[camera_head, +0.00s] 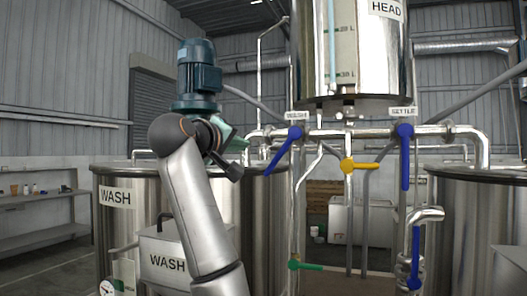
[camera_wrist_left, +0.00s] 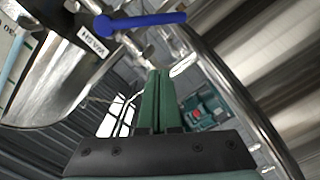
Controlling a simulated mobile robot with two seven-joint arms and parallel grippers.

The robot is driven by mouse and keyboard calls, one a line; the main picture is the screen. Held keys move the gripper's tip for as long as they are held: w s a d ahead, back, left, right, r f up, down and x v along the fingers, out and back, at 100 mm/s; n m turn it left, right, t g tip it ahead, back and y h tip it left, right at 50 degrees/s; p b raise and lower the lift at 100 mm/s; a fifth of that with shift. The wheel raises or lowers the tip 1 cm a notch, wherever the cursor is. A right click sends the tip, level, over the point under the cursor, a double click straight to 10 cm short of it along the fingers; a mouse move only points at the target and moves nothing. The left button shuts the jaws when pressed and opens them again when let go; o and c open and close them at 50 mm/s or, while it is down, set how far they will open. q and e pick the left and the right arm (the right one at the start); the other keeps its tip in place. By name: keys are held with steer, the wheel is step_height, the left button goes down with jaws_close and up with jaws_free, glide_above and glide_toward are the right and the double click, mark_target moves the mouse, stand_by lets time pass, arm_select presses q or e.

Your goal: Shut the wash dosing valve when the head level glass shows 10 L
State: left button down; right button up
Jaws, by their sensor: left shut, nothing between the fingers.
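The wash dosing valve has a blue lever (camera_head: 283,149) under a small WASH label. The lever slants down to the left from its pivot on the pipe. In the left wrist view the lever (camera_wrist_left: 147,21) lies beyond the fingertips. The head tank (camera_head: 378,55) carries a level glass (camera_head: 332,42) with a pale blue column and marks of 20 L and 30 L. The top of the glass is cut off, and I cannot read the level. My left gripper (camera_head: 243,145) is shut and empty, left of the lever and apart from it. Its green fingers (camera_wrist_left: 159,75) are together. My right gripper is not in view.
A second blue lever (camera_head: 404,157) labelled SETTLE hangs down at the right. A yellow lever (camera_head: 361,166), a green lever (camera_head: 306,267) and another blue lever (camera_head: 415,258) sit lower on the pipes. The wash tank (camera_head: 115,228) with its teal motor (camera_head: 198,77) stands behind my arm.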

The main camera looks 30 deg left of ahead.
mark_target(279, 156)
arm_select(q)
steer(key=w+d+f+p, duration=0.1)
steer(key=w+f+p, duration=0.1)
steer(key=w, duration=0.4)
steer(key=shift+w+d+f, duration=0.2)
steer(key=shift+d+f, duration=0.05)
steer(key=shift+d, duration=0.15)
steer(key=shift+s, duration=0.1)
